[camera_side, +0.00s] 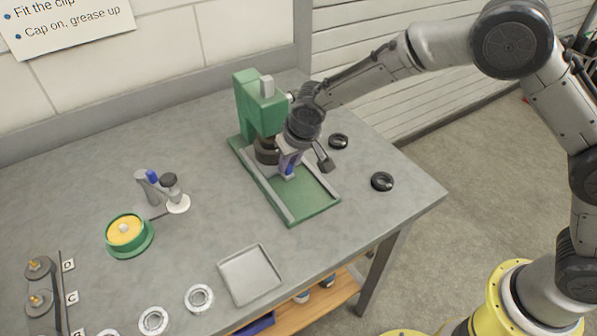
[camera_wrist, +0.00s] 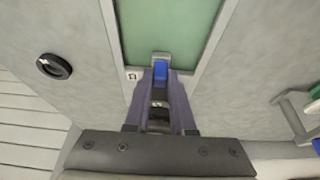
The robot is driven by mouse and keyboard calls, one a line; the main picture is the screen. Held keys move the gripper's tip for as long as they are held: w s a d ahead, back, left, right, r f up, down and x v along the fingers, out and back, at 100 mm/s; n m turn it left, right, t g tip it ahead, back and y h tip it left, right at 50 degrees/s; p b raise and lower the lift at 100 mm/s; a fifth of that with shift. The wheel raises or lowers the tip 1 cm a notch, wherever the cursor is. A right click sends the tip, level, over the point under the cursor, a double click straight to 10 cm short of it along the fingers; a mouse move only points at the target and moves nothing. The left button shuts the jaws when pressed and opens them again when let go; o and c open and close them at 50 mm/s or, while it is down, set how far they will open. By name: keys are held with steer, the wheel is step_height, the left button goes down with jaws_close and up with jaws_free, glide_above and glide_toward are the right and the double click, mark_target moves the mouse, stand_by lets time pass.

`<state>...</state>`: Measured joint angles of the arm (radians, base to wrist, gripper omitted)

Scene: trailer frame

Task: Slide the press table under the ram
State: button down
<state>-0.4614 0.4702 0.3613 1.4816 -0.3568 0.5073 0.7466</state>
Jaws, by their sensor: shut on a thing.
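The green press (camera_side: 258,110) stands on the bench with a green bed (camera_side: 312,195) between two grey rails. A dark round part (camera_side: 267,150) sits low at the press column, beneath its head; the arm partly covers this area. The ram's lower end and most of the press table are hidden. My gripper (camera_side: 289,165) points down over the bed in front of the column. It is shut on a blue handle (camera_side: 290,169) with a grey block at its foot, apparently the press table's handle. In the wrist view the blue handle (camera_wrist: 161,72) lies between my fingertips.
Two black rings (camera_side: 338,141) (camera_side: 382,181) lie right of the press. A grey tray (camera_side: 250,274), silvery rings (camera_side: 199,298), a green-rimmed yellow round part (camera_side: 127,232) and a small stand (camera_side: 160,190) occupy the left and front. The bed's front part is clear.

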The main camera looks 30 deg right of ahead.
steer(key=shift+w+r, duration=0.1)
steer(key=shift+w, duration=0.25)
steer(key=c, duration=1.1)
jaws_free()
steer(key=o, duration=0.3)
steer(key=shift+o, duration=0.2)
steer(key=shift+s, duration=0.1)
steer(key=v, duration=1.3)
steer(key=shift+s+r, duration=0.2)
steer(key=shift+r, duration=0.05)
